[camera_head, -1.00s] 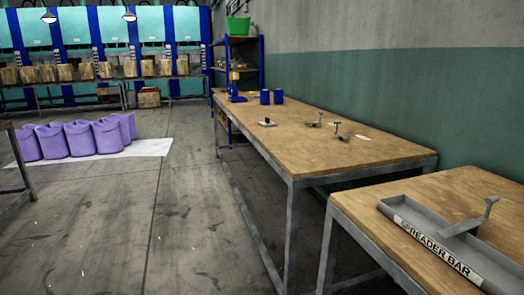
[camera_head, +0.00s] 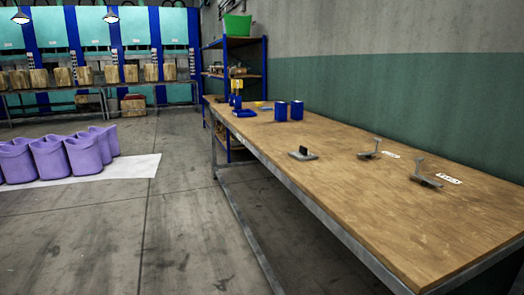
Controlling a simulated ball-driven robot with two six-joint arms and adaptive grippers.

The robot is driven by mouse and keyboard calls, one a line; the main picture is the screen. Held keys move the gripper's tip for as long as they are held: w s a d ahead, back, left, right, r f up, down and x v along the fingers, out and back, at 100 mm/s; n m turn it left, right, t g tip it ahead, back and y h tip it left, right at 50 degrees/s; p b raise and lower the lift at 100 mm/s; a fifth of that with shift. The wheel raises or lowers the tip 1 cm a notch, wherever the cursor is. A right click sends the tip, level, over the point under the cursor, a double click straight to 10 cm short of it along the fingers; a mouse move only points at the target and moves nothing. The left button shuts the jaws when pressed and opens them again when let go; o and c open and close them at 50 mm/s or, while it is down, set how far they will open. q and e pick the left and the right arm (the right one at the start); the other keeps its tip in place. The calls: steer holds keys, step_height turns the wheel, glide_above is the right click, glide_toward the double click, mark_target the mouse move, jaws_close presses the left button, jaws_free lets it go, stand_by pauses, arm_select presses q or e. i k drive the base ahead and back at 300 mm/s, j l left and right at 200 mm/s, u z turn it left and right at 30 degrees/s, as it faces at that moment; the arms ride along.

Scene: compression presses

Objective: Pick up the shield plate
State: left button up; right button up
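A small flat grey plate with an upright black block on it (camera_head: 304,155) lies near the front edge of the long wooden workbench (camera_head: 390,215). I cannot tell for certain whether it is the shield plate. Two grey metal pieces with raised handles, a farther one (camera_head: 368,154) and a nearer one (camera_head: 425,178), lie to its right on the same bench. A small white label lies beside each of them, with lettering too small to read. Neither of my grippers is in view.
Two blue containers (camera_head: 289,110) and a blue-and-yellow item (camera_head: 238,105) stand toward the bench's far end. A blue shelf (camera_head: 235,58) with a green tub (camera_head: 237,26) is behind. The grey floor between is clear.

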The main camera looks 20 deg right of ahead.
mark_target(302, 155)
steer(key=i+j+z, duration=0.1)
steer(key=i+z, duration=0.25)
steer(key=i, duration=0.15)
steer(key=i+j+z, duration=0.3)
steer(key=i, duration=0.2)
steer(key=i+j+z, duration=0.35)
steer(key=i, duration=0.15)
